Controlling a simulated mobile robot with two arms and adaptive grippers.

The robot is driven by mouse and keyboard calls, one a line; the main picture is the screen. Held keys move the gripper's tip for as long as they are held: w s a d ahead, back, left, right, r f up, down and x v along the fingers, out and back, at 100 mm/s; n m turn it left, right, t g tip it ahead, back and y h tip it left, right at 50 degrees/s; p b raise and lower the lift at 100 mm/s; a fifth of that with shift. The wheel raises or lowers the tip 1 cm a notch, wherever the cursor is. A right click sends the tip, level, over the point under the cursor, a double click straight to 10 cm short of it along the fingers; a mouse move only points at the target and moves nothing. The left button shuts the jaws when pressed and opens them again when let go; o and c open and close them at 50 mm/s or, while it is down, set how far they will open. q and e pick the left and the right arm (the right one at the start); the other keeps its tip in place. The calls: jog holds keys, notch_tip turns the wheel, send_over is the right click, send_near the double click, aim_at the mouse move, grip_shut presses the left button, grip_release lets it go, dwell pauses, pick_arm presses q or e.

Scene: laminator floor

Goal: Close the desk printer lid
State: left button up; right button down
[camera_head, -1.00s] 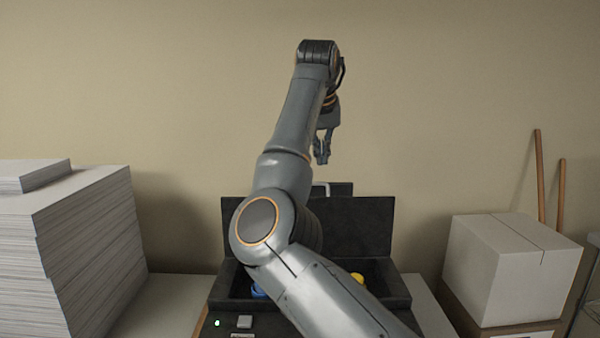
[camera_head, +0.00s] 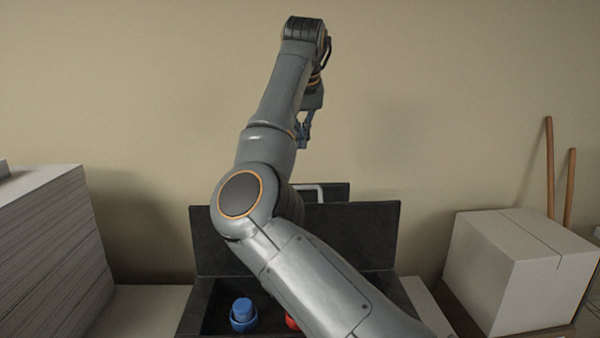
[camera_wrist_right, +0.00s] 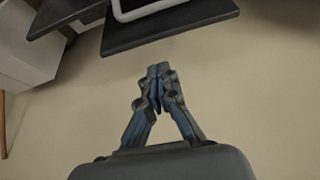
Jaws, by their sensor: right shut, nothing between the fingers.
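The desk printer is a dark box (camera_head: 197,318) whose lid (camera_head: 365,238) stands raised at the back, with a light handle (camera_head: 312,189) at its top. Inside the box are a blue round part (camera_head: 243,312) and a red part (camera_head: 291,321), partly hidden by my right arm. My right gripper (camera_head: 303,143) is above the lid's top edge, apart from it. In the right wrist view my right gripper (camera_wrist_right: 157,72) is shut and empty, with the lid's dark edge (camera_wrist_right: 175,28) and handle beyond it. My left gripper is not in view.
A tall stack of paper (camera_head: 50,250) stands at the left. A white carton (camera_head: 520,268) stands at the right, with two wooden poles (camera_head: 550,170) behind it. A plain wall is behind the lid. The light table top (camera_head: 140,312) is clear left of the box.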

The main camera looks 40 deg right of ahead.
jog(key=p+x, duration=0.4)
jog(key=x, duration=0.5)
pick_arm(q)
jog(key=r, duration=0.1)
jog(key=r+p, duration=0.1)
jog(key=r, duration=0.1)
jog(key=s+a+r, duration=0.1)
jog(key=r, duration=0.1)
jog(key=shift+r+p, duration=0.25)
jog(key=shift+p, duration=0.05)
pick_arm(e)
jog(key=s+a, duration=0.1)
jog(key=s+a+f, duration=0.1)
jog(key=s, duration=0.1)
jog(key=shift+s+a, duration=0.1)
jog(key=shift+a, duration=0.15)
